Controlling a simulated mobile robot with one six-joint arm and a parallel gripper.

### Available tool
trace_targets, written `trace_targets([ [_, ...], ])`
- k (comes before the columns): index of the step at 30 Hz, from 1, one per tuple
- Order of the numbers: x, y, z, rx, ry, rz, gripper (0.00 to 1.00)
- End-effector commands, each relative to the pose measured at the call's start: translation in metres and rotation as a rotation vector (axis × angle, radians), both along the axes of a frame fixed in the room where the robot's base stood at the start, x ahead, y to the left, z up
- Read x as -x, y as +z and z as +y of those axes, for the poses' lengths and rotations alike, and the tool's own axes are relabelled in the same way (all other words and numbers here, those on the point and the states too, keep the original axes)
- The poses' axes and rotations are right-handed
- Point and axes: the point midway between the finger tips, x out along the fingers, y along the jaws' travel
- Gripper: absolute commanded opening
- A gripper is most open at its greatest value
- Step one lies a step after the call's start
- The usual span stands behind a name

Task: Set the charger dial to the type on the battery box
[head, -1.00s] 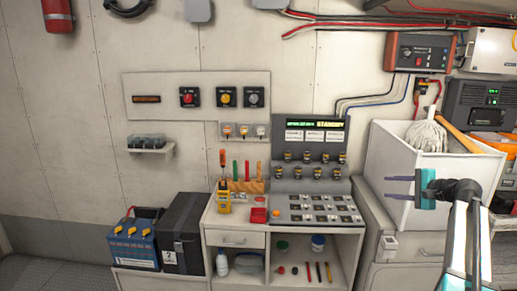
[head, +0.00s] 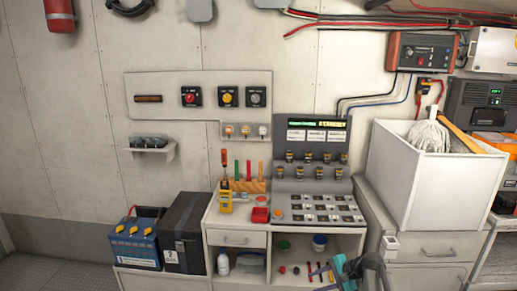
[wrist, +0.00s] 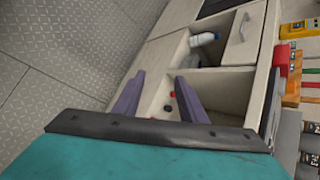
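The charger (head: 424,52) is a dark box with a red-orange frame, high on the wall at the right. My gripper (head: 313,273) is low before the open shelf, far below the charger. In the wrist view its two purple fingers (wrist: 160,78) are apart with nothing between them.
A blue battery (head: 134,245) stands left of the box. A workbench (head: 234,240) with a grey switch console (head: 312,165) is in the middle. A white bin (head: 430,185) holding a mop (head: 428,135) stands below the charger. Red and black cables (head: 350,22) run nearby.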

Motion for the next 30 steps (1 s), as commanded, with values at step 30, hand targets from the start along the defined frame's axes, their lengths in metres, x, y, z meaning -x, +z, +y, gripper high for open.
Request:
trace_targets([
  [30, 0.315, -0.249, 0.134, 0.287, 0.616, 0.383, 0.38],
])
